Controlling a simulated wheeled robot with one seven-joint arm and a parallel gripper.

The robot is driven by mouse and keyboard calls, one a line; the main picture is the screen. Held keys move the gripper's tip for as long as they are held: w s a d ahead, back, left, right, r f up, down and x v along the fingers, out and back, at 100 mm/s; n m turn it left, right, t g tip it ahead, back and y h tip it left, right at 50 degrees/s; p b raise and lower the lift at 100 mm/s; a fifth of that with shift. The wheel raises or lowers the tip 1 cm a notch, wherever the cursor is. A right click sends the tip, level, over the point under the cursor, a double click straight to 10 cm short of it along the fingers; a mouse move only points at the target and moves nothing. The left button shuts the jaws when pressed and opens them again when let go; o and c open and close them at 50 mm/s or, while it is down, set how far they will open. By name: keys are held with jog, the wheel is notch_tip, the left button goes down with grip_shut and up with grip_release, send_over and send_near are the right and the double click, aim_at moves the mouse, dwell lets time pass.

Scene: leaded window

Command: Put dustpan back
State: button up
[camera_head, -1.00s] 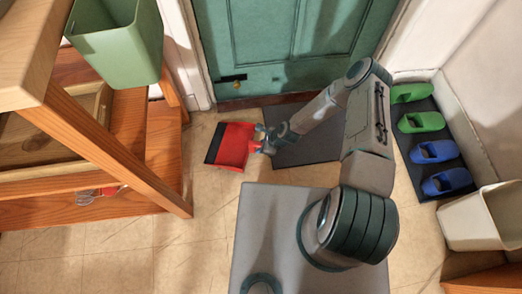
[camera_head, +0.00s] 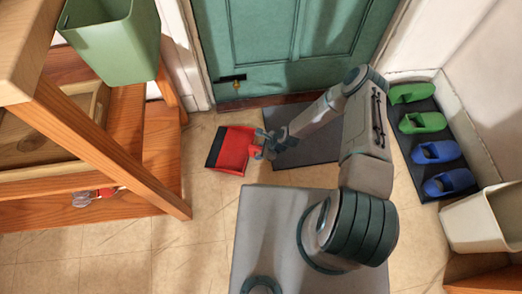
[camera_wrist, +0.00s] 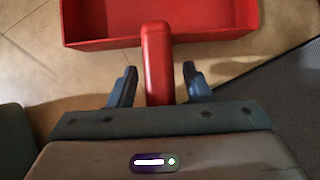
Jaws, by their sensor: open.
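The red dustpan (camera_head: 233,150) with a dark front edge lies on the tiled floor in front of the green door. In the wrist view its red pan (camera_wrist: 90,22) fills the top and its red handle (camera_wrist: 157,60) points toward me. My gripper (camera_head: 260,145) is at the handle end of the dustpan. In the wrist view my gripper (camera_wrist: 158,85) is open, with one finger on each side of the handle and a visible gap on both sides. The handle's near end meets the gripper's palm edge in the picture; I cannot tell if they touch.
A wooden shelf unit (camera_head: 150,190) stands on the left, with a green bin (camera_head: 115,40) and a red-handled whisk-like item (camera_head: 95,196). A dark mat (camera_head: 305,150) lies by the door. Slippers (camera_head: 436,152) on a dark mat and a cream bin (camera_head: 485,217) are at right.

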jog(key=p+v, duration=0.4)
jog(key=v, duration=0.7)
jog(key=shift+r, duration=0.35)
jog(key=shift+w+d+r, duration=0.1)
jog(key=shift+d+r, duration=0.2)
jog(key=w+d+r+n+h, duration=0.1)
jog(key=d+r+n+h, duration=0.35)
jog(key=r, duration=1.05)
jog(key=w+d+r+n+h, duration=0.1)
jog(key=d+r+n, duration=0.65)
jog(key=r, duration=0.75)
jog(key=s+r+n, duration=0.4)
jog(key=s+r, duration=0.4)
jog(key=r, duration=0.2)
jog(key=s+r+n, duration=0.4)
jog(key=s+r, duration=0.4)
jog(key=r, duration=0.3)
jog(key=shift+d+r+h, duration=0.15)
jog(key=shift+d+h, duration=0.2)
jog(key=shift+s, duration=0.1)
